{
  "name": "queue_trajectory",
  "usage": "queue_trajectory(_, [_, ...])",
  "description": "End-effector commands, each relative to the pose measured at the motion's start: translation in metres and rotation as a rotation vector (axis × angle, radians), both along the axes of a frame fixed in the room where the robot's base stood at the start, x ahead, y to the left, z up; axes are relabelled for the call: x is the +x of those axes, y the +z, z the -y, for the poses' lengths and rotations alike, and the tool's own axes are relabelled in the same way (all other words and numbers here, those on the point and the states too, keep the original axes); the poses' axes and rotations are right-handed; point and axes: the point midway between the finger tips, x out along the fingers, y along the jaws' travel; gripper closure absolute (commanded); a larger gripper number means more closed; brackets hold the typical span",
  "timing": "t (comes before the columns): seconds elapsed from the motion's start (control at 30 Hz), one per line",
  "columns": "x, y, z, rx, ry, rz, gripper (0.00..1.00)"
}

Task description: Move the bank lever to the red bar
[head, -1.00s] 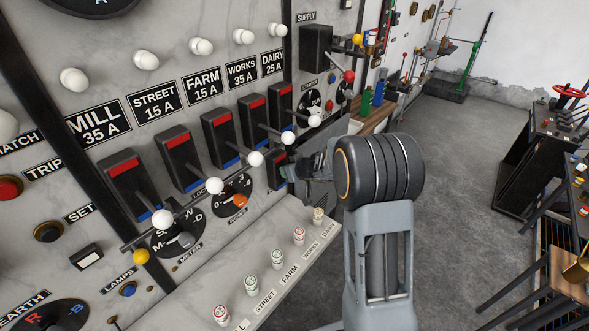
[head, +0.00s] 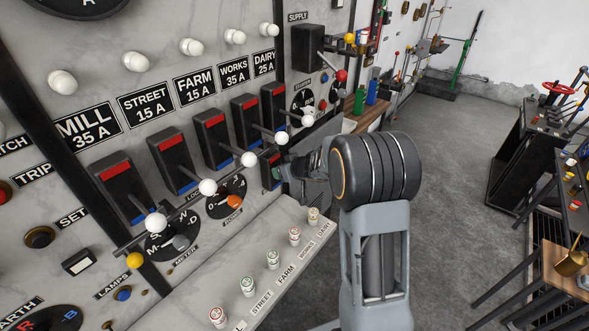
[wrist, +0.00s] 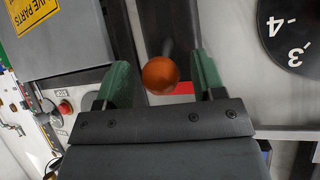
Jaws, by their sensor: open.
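The small switch box (head: 267,158) stands on the grey panel at the right end of the row of lever switches. It has a red bar high on its face and a blue bar low down; my gripper hides its lever in the head view. In the wrist view an orange ball knob (wrist: 160,75) on a dark shaft sits between my green fingers, apart from both. A red bar (wrist: 184,88) shows behind it. My gripper (wrist: 164,60) is open around the knob. In the head view its fingertips (head: 281,172) are beside the box.
Several larger switches with white ball levers line the panel, the nearest white knob (head: 249,159) close left of my gripper. A rod with a yellow ball (head: 134,260) runs below them. A round dial with an orange knob (head: 234,201) lies lower left.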

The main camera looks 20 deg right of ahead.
Motion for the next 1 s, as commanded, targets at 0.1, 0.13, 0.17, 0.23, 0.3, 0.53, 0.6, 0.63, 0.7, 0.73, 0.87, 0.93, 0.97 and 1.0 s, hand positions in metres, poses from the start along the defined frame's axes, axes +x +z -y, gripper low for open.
queue_trajectory(0.1, [-0.014, 0.012, 0.006, -0.001, -0.001, 0.003, 0.38])
queue_trajectory(0.13, [-0.019, 0.015, 0.008, 0.0, -0.002, 0.003, 0.38])
queue_trajectory(0.17, [-0.023, 0.02, 0.01, -0.002, -0.001, 0.005, 0.38])
queue_trajectory(0.23, [-0.035, 0.028, 0.014, -0.002, -0.003, 0.005, 0.38])
queue_trajectory(0.3, [-0.046, 0.037, 0.018, -0.002, -0.003, 0.005, 0.38])
queue_trajectory(0.53, [-0.078, 0.06, 0.029, -0.002, -0.002, 0.003, 0.38])
queue_trajectory(0.6, [-0.085, 0.065, 0.032, -0.002, -0.001, 0.004, 0.38])
queue_trajectory(0.63, [-0.088, 0.067, 0.033, -0.003, -0.001, 0.003, 0.38])
queue_trajectory(0.7, [-0.093, 0.07, 0.034, -0.002, -0.001, 0.002, 0.38])
queue_trajectory(0.73, [-0.094, 0.071, 0.035, -0.002, -0.001, 0.002, 0.38])
queue_trajectory(0.87, [-0.099, 0.074, 0.036, -0.001, -0.001, 0.0, 0.38])
queue_trajectory(0.93, [-0.1, 0.075, 0.036, -0.001, 0.0, 0.0, 0.38])
queue_trajectory(0.97, [-0.1, 0.075, 0.036, -0.001, 0.001, -0.001, 0.38])
queue_trajectory(1.0, [-0.1, 0.075, 0.036, -0.001, 0.001, -0.001, 0.38])
